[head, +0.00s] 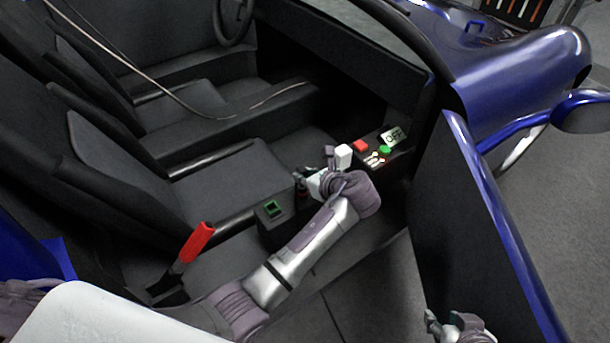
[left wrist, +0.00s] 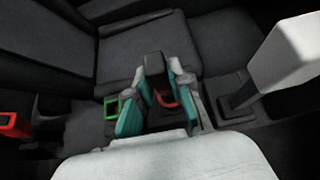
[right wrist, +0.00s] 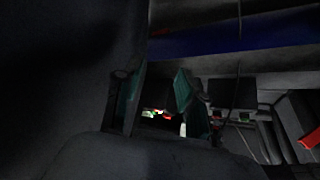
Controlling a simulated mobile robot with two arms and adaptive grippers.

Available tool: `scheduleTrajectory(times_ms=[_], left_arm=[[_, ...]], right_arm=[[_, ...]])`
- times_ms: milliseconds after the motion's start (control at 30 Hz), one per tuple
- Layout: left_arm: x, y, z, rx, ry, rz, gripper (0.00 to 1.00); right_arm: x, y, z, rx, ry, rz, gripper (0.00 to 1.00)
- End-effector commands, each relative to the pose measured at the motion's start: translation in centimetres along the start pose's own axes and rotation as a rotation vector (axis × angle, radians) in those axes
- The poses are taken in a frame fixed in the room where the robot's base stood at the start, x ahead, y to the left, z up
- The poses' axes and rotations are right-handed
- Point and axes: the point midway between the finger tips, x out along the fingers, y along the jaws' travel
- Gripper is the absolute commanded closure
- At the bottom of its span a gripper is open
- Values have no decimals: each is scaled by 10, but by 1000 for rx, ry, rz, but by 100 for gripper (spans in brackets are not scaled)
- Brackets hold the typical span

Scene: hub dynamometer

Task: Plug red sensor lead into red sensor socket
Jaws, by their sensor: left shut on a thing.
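My left gripper (head: 324,180) is low over the console by the front seat. In the left wrist view, its teal-padded fingers (left wrist: 155,105) are shut on a dark block, taken to be the sensor lead's plug (left wrist: 153,66). A red curved edge (left wrist: 167,99) shows between the fingers; I cannot tell if it belongs to the plug or the red socket beneath. The fingers hide how far plug and socket meet. A green-rimmed socket (head: 272,208) sits beside the gripper. My right gripper (head: 457,328) is by the open door, its fingers (right wrist: 160,105) apart and empty.
A red-handled lever (head: 197,242) stands left of the gripper. A white knob (head: 343,157) is close on its right. Beyond are a red button (head: 360,146), a green button (head: 384,150) and a display reading OFF (head: 393,135). The blue door (head: 480,230) bounds the right side.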

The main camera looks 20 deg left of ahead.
Motion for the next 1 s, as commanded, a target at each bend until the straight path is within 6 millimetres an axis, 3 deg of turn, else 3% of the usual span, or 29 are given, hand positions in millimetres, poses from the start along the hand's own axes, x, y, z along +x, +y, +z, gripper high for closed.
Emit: scheduleTrajectory(times_ms=[1000], left_arm=[[-1, 0, 0, 0, 0, 0, 100]], right_arm=[[-7, 4, 19, 4, -101, 8, 60]])
